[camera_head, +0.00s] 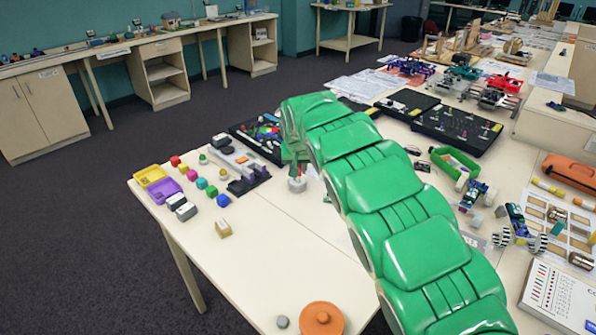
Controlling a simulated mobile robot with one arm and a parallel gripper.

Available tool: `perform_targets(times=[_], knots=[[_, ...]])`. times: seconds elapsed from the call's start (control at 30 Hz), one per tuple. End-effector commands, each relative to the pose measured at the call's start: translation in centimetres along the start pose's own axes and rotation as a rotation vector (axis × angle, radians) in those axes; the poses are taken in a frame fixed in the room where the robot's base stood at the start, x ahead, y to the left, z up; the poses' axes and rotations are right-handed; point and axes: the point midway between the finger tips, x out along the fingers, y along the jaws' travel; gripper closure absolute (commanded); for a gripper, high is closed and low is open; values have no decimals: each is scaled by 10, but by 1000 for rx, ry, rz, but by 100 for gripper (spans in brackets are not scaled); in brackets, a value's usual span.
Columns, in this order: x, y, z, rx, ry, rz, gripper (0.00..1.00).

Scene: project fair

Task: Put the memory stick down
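My green arm reaches from the lower right over the cream table (275,255). Its end, my gripper (295,165), points down near the table's left part, just above a small pale round piece (297,184). The gripper's fingers are small and partly hidden by the arm, so I cannot tell whether they are open or shut. I cannot make out a memory stick, in the gripper or on the table. A small dark reddish part shows beside the fingers, too small to identify.
Yellow (149,175) and purple (166,189) trays and several coloured cubes lie at the table's left end. A small tan block (223,229) stands nearer the front. An orange disc (322,319) lies at the front edge. The table between them is bare. Electronics crowd the right side.

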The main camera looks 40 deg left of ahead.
Motion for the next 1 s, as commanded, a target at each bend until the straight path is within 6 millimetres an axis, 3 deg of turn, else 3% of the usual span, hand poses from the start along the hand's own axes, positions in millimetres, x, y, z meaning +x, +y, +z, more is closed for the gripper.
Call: perform_targets(times=[0.13, 0.53, 0.57, 0.7, 1.0], knots=[[12, 0, 6, 0, -2, 0, 100], [16, 0, 7, 0, 0, 0, 100], [16, 0, 7, 0, 0, 0, 70], [16, 0, 7, 0, 0, 0, 49], [15, 0, 6, 0, 0, 0, 48]])
